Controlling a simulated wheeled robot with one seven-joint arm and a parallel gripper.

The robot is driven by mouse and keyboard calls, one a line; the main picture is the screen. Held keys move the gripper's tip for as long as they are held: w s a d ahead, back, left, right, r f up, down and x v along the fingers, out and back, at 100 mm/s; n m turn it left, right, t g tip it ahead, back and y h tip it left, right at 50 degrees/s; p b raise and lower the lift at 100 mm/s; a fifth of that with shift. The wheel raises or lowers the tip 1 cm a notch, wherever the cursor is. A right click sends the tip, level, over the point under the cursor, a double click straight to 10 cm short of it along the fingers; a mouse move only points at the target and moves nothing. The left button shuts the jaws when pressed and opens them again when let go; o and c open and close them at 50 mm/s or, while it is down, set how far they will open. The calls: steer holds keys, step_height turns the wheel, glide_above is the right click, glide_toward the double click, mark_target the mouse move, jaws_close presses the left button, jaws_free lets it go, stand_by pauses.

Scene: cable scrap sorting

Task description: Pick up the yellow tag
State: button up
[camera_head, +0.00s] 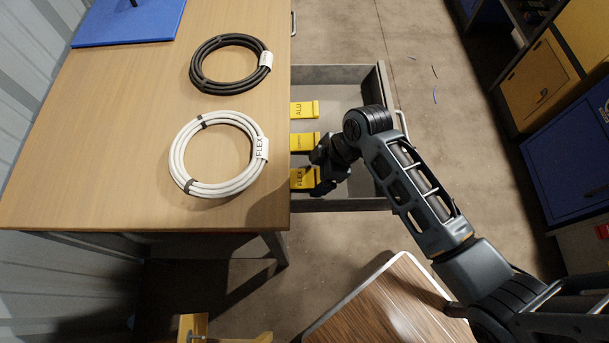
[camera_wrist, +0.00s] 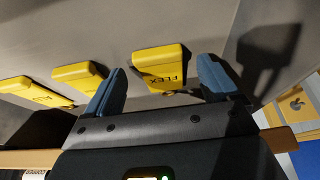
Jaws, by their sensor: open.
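Several yellow tags lie in the open grey drawer. The one marked FLEX (camera_head: 302,179) is nearest my gripper; in the wrist view it (camera_wrist: 160,68) sits beyond and between my two fingers. A middle yellow tag (camera_head: 303,142) and one marked ALU (camera_head: 303,109) lie farther back in the drawer. In the wrist view two other yellow tags (camera_wrist: 80,76) (camera_wrist: 33,92) lie to the left of the FLEX tag. My gripper (camera_head: 320,181), seen in the wrist view (camera_wrist: 166,88) with its fingers apart, is open and empty over the drawer. The head view partly hides the fingers.
The open drawer (camera_head: 350,73) juts from the wooden table (camera_head: 120,130). On the table lie a white cable coil (camera_head: 176,160) tagged FLEX and a black cable coil (camera_head: 195,68). A blue mat (camera_head: 125,22) is at the far left. A wood-topped surface (camera_head: 385,305) stands in front.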

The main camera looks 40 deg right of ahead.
steer(key=shift+w+a+f, duration=0.1)
steer(key=shift+f, duration=0.25)
steer(key=c, duration=1.1)
steer(key=shift+r, duration=0.1)
